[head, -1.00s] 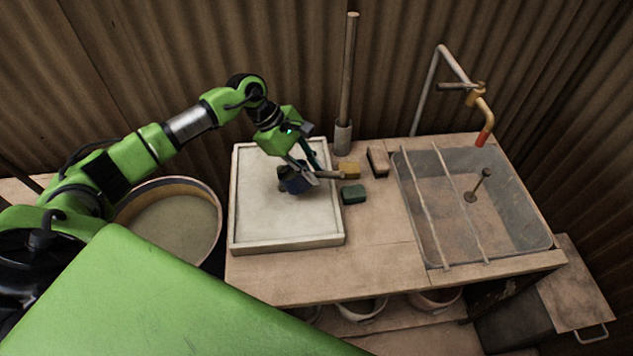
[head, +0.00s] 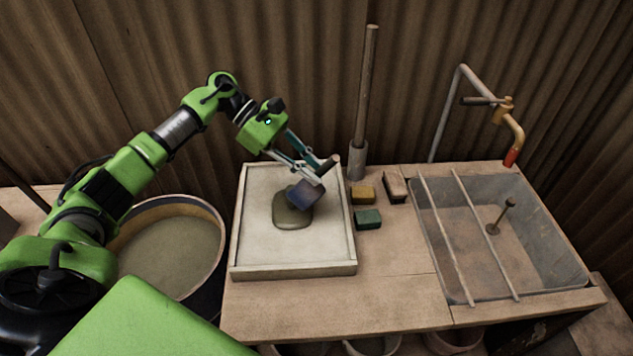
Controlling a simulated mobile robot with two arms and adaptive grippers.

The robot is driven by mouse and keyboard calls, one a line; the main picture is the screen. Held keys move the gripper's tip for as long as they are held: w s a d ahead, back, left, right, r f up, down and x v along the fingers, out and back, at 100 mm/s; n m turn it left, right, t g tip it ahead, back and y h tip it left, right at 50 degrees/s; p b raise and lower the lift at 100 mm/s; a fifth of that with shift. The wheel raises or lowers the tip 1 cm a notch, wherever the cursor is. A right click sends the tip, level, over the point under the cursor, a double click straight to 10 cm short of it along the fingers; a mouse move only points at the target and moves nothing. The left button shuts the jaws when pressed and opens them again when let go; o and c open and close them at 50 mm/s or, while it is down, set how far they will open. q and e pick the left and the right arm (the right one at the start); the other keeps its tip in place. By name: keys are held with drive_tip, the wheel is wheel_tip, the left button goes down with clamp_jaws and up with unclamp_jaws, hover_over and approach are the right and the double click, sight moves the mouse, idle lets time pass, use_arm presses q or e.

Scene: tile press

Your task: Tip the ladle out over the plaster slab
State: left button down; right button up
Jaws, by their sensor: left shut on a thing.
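The plaster slab (head: 255,245) is a pale, shallow-rimmed square on the left of the bench. My left gripper (head: 318,180) is over its right rear part, shut on the ladle's dark handle. The ladle (head: 306,194) has a dark blue-grey bowl, tilted over the slab. A patch of grey-brown slip (head: 291,216) lies on the slab just under and left of the bowl. The inside of the bowl is hidden. My right gripper is not in view.
A round bucket of slip (head: 170,245) stands left of the bench. A pole (head: 364,105) stands behind. A sink (head: 540,230) with rails and a tap (head: 507,115) is at right.

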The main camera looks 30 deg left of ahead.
use_arm(q)
drive_tip(key=shift+w+a+r+h+b, duration=0.15)
drive_tip(key=shift+a+r+h+b, duration=0.15)
drive_tip(key=shift+a+h+b, duration=0.9)
drive_tip(key=shift+d+r+b, duration=0.2)
drive_tip(key=shift+r+b, duration=0.05)
drive_tip(key=shift+b, duration=0.4)
drive_tip(key=shift+a, duration=0.1)
